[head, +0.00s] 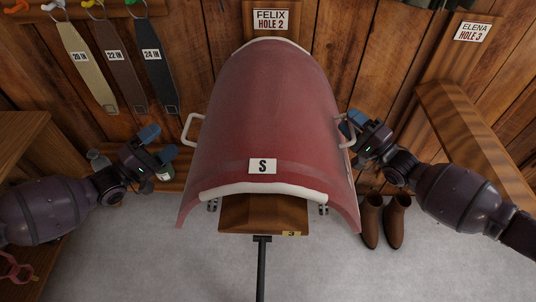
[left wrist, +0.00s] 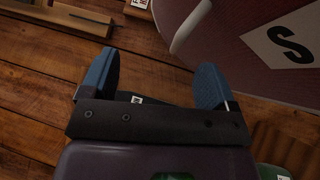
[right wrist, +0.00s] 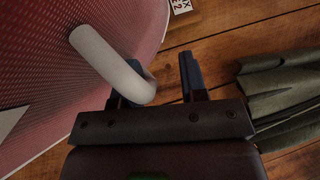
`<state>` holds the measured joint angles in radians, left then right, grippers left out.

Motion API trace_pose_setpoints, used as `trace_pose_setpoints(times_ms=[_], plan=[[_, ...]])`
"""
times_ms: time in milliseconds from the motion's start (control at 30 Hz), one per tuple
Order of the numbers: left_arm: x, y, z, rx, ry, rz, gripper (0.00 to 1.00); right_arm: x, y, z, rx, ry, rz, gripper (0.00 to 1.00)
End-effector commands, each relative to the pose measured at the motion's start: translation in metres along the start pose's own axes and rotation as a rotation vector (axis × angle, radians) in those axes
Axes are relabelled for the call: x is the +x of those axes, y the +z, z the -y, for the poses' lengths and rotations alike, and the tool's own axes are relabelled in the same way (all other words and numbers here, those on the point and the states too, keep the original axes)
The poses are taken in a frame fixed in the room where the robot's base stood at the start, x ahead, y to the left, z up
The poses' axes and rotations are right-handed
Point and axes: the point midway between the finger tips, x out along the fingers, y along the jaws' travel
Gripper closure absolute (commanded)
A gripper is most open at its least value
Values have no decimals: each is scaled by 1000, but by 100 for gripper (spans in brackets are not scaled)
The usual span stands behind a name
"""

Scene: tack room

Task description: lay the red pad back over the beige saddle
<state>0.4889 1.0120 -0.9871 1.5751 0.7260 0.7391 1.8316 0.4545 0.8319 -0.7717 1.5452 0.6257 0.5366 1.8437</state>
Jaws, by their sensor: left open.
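The red pad (head: 265,115) is draped over the rack, arched, with a white "S" label on its near end. A cream edge (head: 264,190) shows under its near rim; whether this is the beige saddle or pad trim I cannot tell, as the pad hides what lies beneath. The pad has a white left handle (head: 189,129) and right handle (right wrist: 105,60). My left gripper (head: 161,144) is open and empty, just left of the left handle and apart from it. My right gripper (head: 350,123) is at the right handle, jaws partly apart; the handle overlaps one finger in the right wrist view.
A wooden saddle rack (head: 262,216) on a dark post supports the pad. Brown boots (head: 384,220) stand at right below my right arm. Straps (head: 88,68) hang on the wall at left. A small jar (head: 165,173) sits by my left gripper. A wooden rack (head: 465,130) is at right.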

Motion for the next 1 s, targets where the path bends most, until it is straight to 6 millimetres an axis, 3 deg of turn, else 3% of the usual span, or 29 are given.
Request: trace_pose_setpoints(times_ms=[100, 300, 700, 1000], plan=[[-22, -1, 0, 1, -2, -2, 18, 0, 0, 1, -1, -1, 0, 62], [-43, -1, -1, 2, 1, -1, 18, 0, 0, 1, -1, -1, 0, 62], [-50, 0, -1, 1, 2, 0, 18, 0, -1, 1, -1, -1, 0, 62], [-50, -1, -1, 1, 1, 0, 18, 0, 0, 1, -1, -1, 0, 18]])
